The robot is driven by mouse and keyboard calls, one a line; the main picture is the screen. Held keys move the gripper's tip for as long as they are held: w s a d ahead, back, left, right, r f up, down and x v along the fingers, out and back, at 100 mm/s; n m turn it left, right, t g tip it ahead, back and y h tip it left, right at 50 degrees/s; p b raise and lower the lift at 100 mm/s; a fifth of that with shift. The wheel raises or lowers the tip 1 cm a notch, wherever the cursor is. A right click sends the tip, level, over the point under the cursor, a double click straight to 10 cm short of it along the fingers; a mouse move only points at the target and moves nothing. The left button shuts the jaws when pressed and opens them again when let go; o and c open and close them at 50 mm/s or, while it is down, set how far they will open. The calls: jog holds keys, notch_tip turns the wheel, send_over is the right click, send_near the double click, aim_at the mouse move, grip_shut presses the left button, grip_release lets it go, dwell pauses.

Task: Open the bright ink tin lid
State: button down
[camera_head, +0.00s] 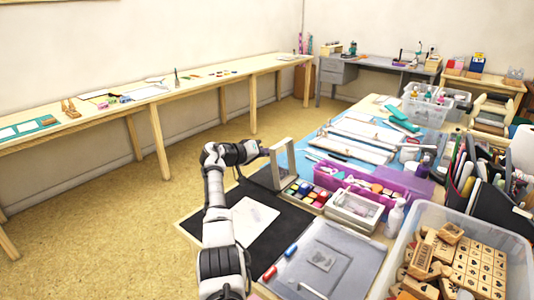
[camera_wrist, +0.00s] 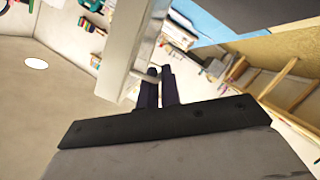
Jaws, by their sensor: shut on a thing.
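The ink tin (camera_head: 308,194) holds several bright coloured ink pads. It lies beside the black mat in the head view. Its pale grey lid (camera_head: 283,163) stands up steeply at the tin's far left side, with the coloured pads uncovered. My gripper (camera_wrist: 161,86) is shut on a small pale handle on the lid. The lid (camera_wrist: 125,45) shows edge-on in the wrist view, just beyond my fingertips. In the head view my arm reaches up from the bottom, and its fingertips are hard to make out behind the lid.
A white sheet (camera_head: 254,217) lies on the black mat (camera_head: 208,228). A purple tray (camera_head: 362,188), a clear box (camera_head: 355,208) and a spray bottle (camera_head: 395,217) stand right of the tin. A grey board (camera_head: 335,263) lies in front. A bin of wooden stamps (camera_head: 520,240) fills the right corner.

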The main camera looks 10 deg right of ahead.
jog(key=shift+f, duration=0.2)
jog(key=c, duration=1.9)
grip_release()
jog(key=b+v, duration=0.2)
jog(key=v, duration=1.1)
jog(key=shift+s+a+r, duration=0.15)
jog(key=shift+a, duration=0.15)
